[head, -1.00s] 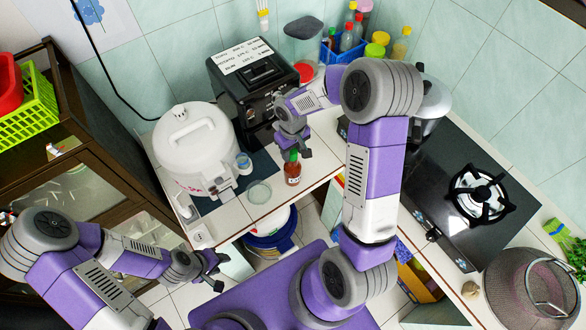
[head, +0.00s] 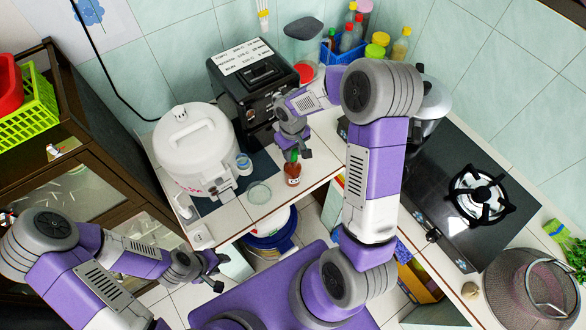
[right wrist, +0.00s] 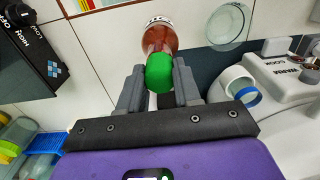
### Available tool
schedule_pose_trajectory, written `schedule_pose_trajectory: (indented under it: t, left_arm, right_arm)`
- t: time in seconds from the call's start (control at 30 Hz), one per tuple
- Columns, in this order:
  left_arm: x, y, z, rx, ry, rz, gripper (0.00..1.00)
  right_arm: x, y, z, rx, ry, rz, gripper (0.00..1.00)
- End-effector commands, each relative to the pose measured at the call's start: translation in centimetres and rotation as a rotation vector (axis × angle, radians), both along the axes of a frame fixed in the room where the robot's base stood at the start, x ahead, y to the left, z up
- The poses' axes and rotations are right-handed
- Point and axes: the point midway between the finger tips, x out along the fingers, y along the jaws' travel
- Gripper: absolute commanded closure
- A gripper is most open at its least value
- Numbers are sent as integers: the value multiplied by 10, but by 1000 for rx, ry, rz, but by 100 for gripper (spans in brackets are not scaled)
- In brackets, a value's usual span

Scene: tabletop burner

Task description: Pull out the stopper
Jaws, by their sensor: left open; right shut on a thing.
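A small bottle (head: 292,175) with reddish-brown contents stands near the front edge of the counter, with a green stopper (head: 294,155) at its top. In the right wrist view the green stopper (right wrist: 159,73) sits between the fingers of my right gripper (right wrist: 158,88), and the bottle (right wrist: 158,36) shows just beyond it. My right gripper (head: 294,151) is shut on the stopper from above; its fingers partly hide it in the head view. I cannot tell whether there is a gap between stopper and bottle. My left gripper (head: 216,270) is open and empty, low at the left, away from the bottle.
A clear round glass dish (head: 259,193) lies beside the bottle. A white rice cooker (head: 195,150) stands to the left and a black toaster (head: 254,85) behind. A gas burner (head: 482,193) is at the right. The counter's front edge is close to the bottle.

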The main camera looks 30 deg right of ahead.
Motion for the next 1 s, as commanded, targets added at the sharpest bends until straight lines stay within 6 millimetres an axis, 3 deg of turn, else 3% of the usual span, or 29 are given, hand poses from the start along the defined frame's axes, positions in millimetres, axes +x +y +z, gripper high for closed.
schedule_pose_trajectory:
  t: [1.0]
  left_arm:
    - [0, 0, 10, 0, 0, 0, 57]
  right_arm:
    - [0, 0, 15, -1, -1, 0, 100]
